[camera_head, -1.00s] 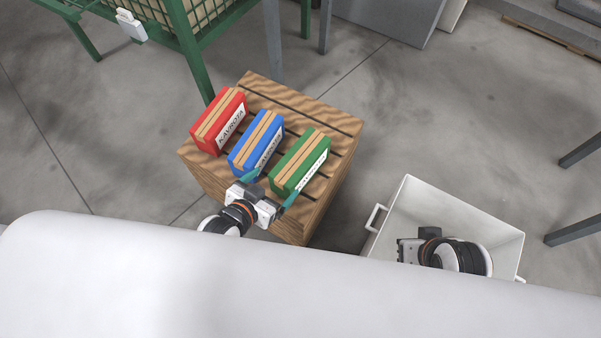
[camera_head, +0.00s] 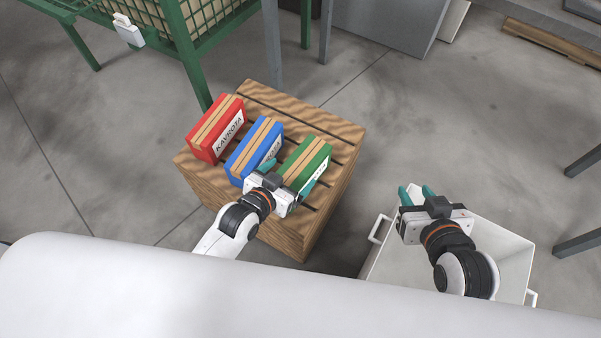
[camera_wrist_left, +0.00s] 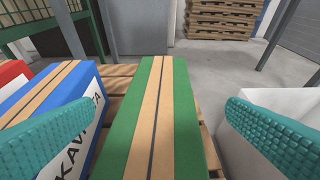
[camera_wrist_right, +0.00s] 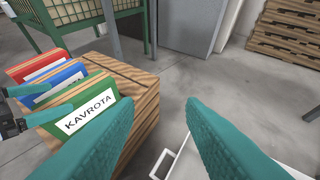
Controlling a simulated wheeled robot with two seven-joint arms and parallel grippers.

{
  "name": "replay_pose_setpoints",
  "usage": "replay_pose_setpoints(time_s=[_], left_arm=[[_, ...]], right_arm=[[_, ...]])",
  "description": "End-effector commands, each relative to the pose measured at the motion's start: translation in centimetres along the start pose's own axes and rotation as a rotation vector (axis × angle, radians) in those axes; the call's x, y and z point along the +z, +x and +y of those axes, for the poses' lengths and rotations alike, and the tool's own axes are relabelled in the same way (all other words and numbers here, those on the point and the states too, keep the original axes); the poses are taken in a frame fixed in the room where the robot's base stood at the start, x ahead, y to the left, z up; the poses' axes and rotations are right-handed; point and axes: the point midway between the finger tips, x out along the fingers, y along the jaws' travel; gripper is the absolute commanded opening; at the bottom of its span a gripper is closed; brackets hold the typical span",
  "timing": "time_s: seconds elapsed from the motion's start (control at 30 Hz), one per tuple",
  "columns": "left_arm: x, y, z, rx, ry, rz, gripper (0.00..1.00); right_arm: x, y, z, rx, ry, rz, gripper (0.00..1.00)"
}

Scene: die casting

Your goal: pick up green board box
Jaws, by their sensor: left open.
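The green board box (camera_head: 309,159) stands at the right end of a row on a slatted wooden crate, with tan strips along its top and a white label on its side. My left gripper (camera_head: 289,180) is open at its near end. In the left wrist view the green box (camera_wrist_left: 182,115) lies between the two teal fingers (camera_wrist_left: 160,132), with gaps on both sides. The right wrist view shows the box's "KAVROTA" label (camera_wrist_right: 90,117). My right gripper (camera_head: 417,194) is open and empty above the white bin's left side, its teal fingers apart.
A blue box (camera_head: 256,148) stands close beside the green one, near my left gripper's left finger. A red box (camera_head: 217,130) is farther left. The wooden crate (camera_head: 330,128) carries all three. A white bin (camera_head: 513,247) stands to the right. A green metal frame (camera_head: 188,50) is behind.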

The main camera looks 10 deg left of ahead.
Motion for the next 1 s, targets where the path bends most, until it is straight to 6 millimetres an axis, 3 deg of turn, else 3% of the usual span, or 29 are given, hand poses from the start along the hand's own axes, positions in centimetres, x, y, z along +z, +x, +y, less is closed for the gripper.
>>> replay_pose_setpoints(time_s=[0.23, 0.5, 0.87, 1.0], left_arm=[[-0.2, 2.3, 0.1, 0.000, -0.001, -0.003, 0.95], [-0.2, 4.5, 0.1, 0.000, -0.001, -0.001, 0.95], [-0.1, 4.8, 0.1, 0.000, 0.000, 0.000, 0.95], [-0.1, 4.8, 0.1, 0.000, 0.000, -0.001, 0.74]], right_arm=[[4.1, 0.5, 0.7, 0.016, 0.000, -0.262, 0.36], [8.2, -0.5, 1.3, 0.031, 0.002, -0.518, 0.36], [9.1, -0.9, 1.4, 0.034, 0.003, -0.570, 0.36], [9.0, -0.9, 1.4, 0.034, 0.003, -0.569, 0.36]])
